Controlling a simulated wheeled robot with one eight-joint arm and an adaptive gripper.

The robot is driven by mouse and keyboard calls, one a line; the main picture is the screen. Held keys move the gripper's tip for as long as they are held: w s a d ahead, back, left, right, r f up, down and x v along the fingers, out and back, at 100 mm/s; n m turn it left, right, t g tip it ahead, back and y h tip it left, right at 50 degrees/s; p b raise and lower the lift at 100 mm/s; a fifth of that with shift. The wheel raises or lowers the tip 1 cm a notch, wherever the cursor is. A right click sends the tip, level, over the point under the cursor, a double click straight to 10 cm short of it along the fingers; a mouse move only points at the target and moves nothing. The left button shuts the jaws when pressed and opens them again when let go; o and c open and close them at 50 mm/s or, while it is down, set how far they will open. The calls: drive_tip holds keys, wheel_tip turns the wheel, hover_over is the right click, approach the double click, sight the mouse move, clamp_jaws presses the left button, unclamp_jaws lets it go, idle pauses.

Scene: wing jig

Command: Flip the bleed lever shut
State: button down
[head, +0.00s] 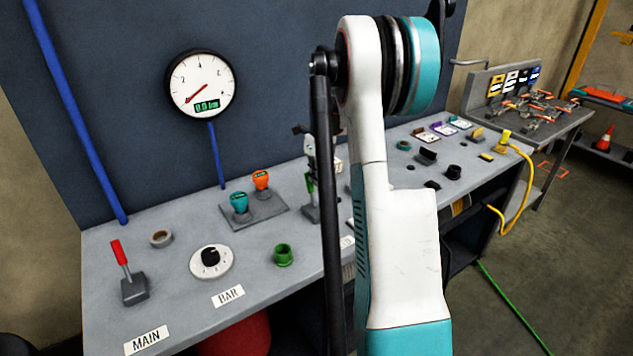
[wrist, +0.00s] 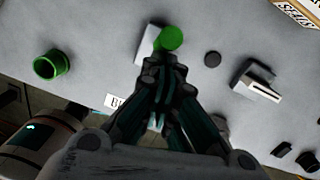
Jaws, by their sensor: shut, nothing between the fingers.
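In the wrist view my gripper (wrist: 162,72) is shut and empty, its fingertips pointing at a pale block with a round green knob (wrist: 172,38). This looks like the bleed lever. The fingertips overlap the block's near edge in the picture; I cannot tell whether they touch it. The lever's shaft is not clear, so its position cannot be read. A label starting with "B" (wrist: 115,101) is partly hidden by my gripper. In the head view my arm covers much of that area of the bench.
The grey bench (head: 180,290) carries a red-handled MAIN lever (head: 122,262), a BAR dial (head: 211,261) and a green cup (head: 283,255); the cup also shows in the wrist view (wrist: 51,66). A slotted block (wrist: 259,82) stands right of the knob. A gauge (head: 201,84) hangs behind.

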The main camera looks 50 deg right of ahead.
drive_tip(key=shift+w+d+f, duration=0.1)
drive_tip(key=shift+w+d, duration=0.05)
drive_tip(key=shift+w, duration=0.45)
drive_tip(key=shift+w+d+f, duration=0.1)
drive_tip(key=shift+w+d, duration=0.05)
drive_tip(key=shift+w, duration=0.4)
drive_tip(key=shift+w, duration=0.1)
drive_tip(key=shift+r, duration=0.15)
drive_tip(key=shift+s+d+r+p, duration=0.1)
drive_tip(key=shift+s+p, duration=0.15)
drive_tip(key=shift+p, duration=0.05)
wheel_tip(320, 180, up, 11)
drive_tip(key=p, duration=0.3)
drive_tip(key=shift+s+d, duration=0.35)
drive_tip(key=shift+d, duration=0.1)
drive_tip(key=shift+r, duration=0.1)
